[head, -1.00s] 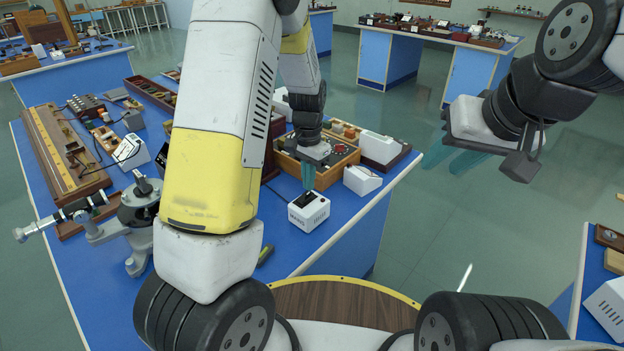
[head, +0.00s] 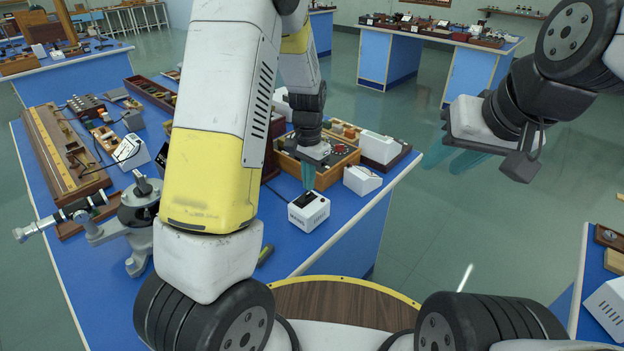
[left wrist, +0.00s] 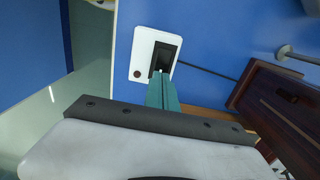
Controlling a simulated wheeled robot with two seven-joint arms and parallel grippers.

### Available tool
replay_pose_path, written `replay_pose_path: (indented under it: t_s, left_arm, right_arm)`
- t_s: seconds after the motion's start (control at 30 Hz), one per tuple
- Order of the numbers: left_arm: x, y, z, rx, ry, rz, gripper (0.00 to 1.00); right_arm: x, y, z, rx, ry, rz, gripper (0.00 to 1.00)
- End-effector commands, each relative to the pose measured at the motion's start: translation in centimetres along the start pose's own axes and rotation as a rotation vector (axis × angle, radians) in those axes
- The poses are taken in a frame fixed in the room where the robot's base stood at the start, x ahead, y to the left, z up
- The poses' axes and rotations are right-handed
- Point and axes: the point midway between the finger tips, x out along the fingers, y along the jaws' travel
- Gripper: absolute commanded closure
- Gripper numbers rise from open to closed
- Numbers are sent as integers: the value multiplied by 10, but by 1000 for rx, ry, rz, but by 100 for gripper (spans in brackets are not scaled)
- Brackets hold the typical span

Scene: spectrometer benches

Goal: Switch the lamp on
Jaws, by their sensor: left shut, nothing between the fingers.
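A small white box (head: 309,213) with a black switch on its top stands near the right edge of the blue bench. It also shows in the left wrist view (left wrist: 144,42), with a black switch recess (left wrist: 162,58) and a small dark red spot. My left gripper (head: 308,187) is shut and empty, pointing down with its teal fingertips at the black switch. In the left wrist view the fingertips (left wrist: 161,82) overlap the switch's near end; I cannot tell whether they touch. The rocker's position is unclear. My right gripper (head: 455,157) hangs open and empty over the floor.
A wooden tray (head: 322,180) of parts stands behind the box, with another white box (head: 362,180) to its right. A dark cable (left wrist: 208,71) runs from the switch box. A metal instrument (head: 137,215) stands left of my arm. Bare blue bench lies in front.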

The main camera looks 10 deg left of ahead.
Motion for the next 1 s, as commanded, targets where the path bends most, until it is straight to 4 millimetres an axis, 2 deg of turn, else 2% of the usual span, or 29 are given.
replay_pose_path:
  t_s: [1.0]
  left_arm:
    - [7, 0, 0, 0, 0, 0, 100]
  right_arm:
    - [0, 0, 0, 0, 0, 0, 66]
